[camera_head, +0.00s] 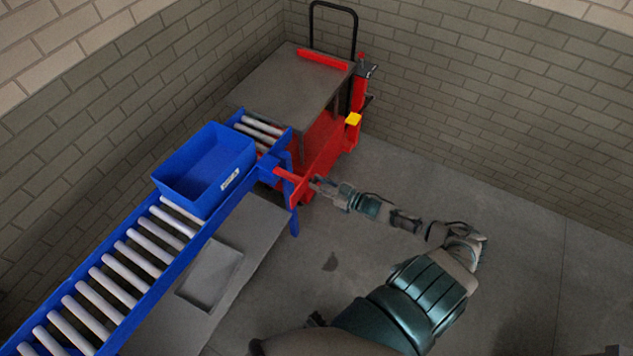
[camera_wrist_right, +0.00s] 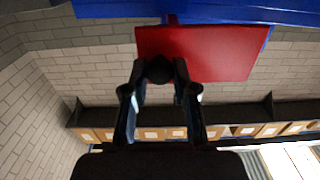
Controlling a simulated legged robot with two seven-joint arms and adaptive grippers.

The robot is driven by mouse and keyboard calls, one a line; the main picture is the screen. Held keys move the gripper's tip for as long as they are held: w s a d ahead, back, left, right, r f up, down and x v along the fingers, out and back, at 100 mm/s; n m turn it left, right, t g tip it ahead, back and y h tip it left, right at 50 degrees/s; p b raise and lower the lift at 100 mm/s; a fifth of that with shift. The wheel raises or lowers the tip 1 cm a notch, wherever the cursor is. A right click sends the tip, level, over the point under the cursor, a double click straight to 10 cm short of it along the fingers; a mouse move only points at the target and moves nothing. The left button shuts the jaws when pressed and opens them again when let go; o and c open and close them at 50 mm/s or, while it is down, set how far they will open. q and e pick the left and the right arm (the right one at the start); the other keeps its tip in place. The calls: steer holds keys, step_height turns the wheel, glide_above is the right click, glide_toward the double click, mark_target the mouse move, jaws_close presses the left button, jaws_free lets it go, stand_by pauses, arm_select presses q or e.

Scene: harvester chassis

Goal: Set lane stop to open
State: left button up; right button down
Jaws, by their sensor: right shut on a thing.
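The lane stop appears as a red flat piece (camera_head: 288,174) at the far end of the blue roller conveyor, sticking out from its right side. In the right wrist view it is a broad red plate (camera_wrist_right: 215,52) below a blue beam. My right gripper (camera_head: 316,186) is at the outer end of this red piece. In the wrist view its fingers (camera_wrist_right: 160,72) are closed around a dark rounded part at the plate's edge. The fingers hide part of that grip. My left gripper is not in view.
A blue bin (camera_head: 206,168) sits on the conveyor (camera_head: 115,272), close to its far end. The floor to the right is open up to the brick wall.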

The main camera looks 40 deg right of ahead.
steer(key=c, duration=0.9)
jaws_free()
steer(key=shift+d+f, duration=0.15)
steer(key=shift+c, duration=0.2)
steer(key=v, duration=1.2)
steer(key=shift+w+d+f, duration=0.1)
steer(key=shift+f, duration=0.05)
